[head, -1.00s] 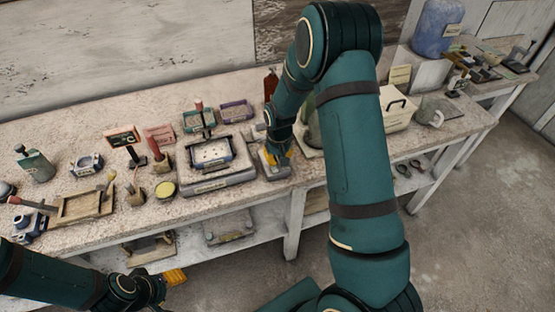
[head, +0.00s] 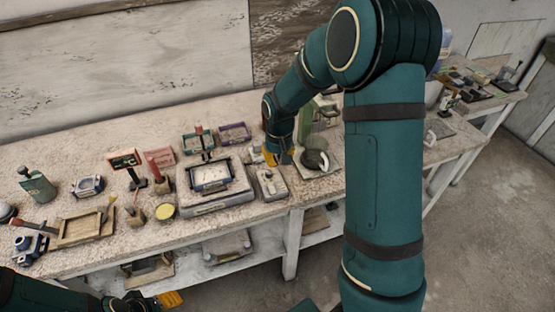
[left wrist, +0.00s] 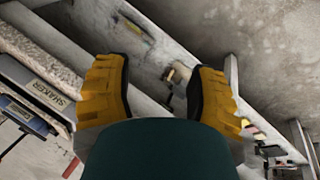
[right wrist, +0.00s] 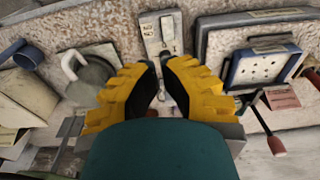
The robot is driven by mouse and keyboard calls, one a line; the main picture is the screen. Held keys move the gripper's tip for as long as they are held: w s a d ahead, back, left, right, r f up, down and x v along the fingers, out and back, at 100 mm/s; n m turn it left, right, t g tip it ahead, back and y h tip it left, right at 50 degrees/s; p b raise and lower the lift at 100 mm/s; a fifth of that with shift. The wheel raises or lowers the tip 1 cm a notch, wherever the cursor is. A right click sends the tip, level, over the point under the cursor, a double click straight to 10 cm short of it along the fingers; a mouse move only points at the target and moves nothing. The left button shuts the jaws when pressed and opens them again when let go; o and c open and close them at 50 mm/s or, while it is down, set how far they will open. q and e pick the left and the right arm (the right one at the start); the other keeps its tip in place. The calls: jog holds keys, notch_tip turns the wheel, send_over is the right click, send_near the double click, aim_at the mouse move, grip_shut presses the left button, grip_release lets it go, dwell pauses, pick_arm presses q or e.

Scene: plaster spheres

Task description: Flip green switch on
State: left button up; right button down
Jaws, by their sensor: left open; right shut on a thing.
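A small grey switch box (head: 268,184) sits flat on the bench, just right of the shaker. Its labelled plate (right wrist: 160,32) shows in the right wrist view, running under my fingertips; no green is clear on it. My right gripper (head: 278,157) is low over the box's back end. Its yellow fingers (right wrist: 161,72) are close together, shut on a small part of the switch that they mostly hide. My left gripper (left wrist: 166,90) is open and empty, in front of the bench and below its top; one yellow finger shows at the head view's bottom.
The shaker (head: 213,203) stands close left of the switch box. A round dark-topped device (head: 316,160) is close on the right. Several bench tools (head: 80,228) crowd the left side. My right arm hides part of the right side.

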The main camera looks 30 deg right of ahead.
aim_at(273, 187)
pick_arm(q)
notch_tip(273, 187, down, 11)
jog(key=s+b, duration=0.2)
jog(key=b, duration=0.8)
jog(key=shift+d+r+g, duration=0.2)
jog(key=shift+d+g, duration=0.1)
jog(key=shift+g, duration=0.1)
pick_arm(e)
jog(key=m, duration=1.2)
jog(key=m+t, duration=0.1)
jog(key=m, duration=0.4)
jog(key=shift+s+a+f+m, duration=0.1)
jog(key=shift+a+m, duration=0.3)
pick_arm(q)
jog(key=shift+s, duration=0.1)
pick_arm(e)
jog(key=shift+f, duration=0.1)
